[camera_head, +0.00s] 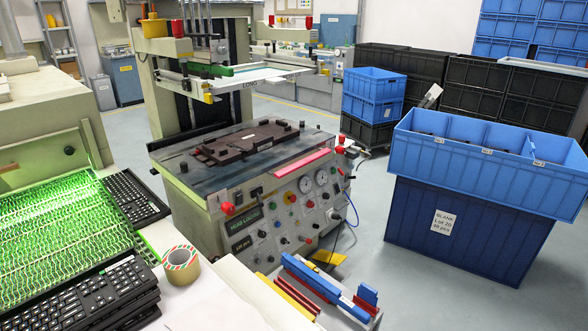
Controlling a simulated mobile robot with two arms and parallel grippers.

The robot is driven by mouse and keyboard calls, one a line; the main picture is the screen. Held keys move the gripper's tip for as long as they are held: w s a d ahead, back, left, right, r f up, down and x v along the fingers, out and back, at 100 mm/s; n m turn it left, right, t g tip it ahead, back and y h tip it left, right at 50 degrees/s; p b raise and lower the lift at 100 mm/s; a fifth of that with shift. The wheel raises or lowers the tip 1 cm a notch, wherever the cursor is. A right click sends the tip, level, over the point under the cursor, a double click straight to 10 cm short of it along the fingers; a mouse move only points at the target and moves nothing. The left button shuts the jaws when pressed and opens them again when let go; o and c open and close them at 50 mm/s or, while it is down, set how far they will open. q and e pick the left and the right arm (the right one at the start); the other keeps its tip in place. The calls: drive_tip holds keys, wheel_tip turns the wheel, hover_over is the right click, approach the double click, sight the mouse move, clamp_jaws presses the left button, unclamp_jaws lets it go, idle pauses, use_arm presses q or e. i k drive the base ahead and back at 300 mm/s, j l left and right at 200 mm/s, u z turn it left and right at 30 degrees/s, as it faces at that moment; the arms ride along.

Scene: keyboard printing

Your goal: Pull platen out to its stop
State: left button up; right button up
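The screen-printing machine stands in the middle of the head view, with a control panel (290,215) of knobs, gauges and buttons on its front. A dark brown platen (255,139) with raised blocks lies on the machine's grey top (205,177), in front of the column and below the print head (235,78). No keyboard shows on the platen. A pink-red bar (301,163) lies at the front right edge of the top. Neither of my grippers is in view.
A blue divided bin (480,170) on a dark blue crate (450,240) stands at right. Keyboards (95,295), a tape roll (181,264) and a green-lit conveyor (50,225) are at left. A blue-and-red bar tool (325,283) lies at front. Grey floor (372,240) is open between machine and bins.

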sight(265, 151)
drive_tip(key=l+u, duration=0.3)
drive_tip(key=l, duration=0.3)
drive_tip(key=l+u, duration=0.25)
drive_tip(key=l, duration=0.35)
drive_tip(key=k+l+u, duration=0.15)
drive_tip(key=l+u, duration=0.15)
drive_tip(key=l, duration=0.3)
drive_tip(key=i+l+u, duration=0.15)
drive_tip(key=l+u, duration=0.3)
drive_tip(key=l, duration=0.7)
drive_tip(key=l+u, duration=0.45)
drive_tip(key=l, duration=0.7)
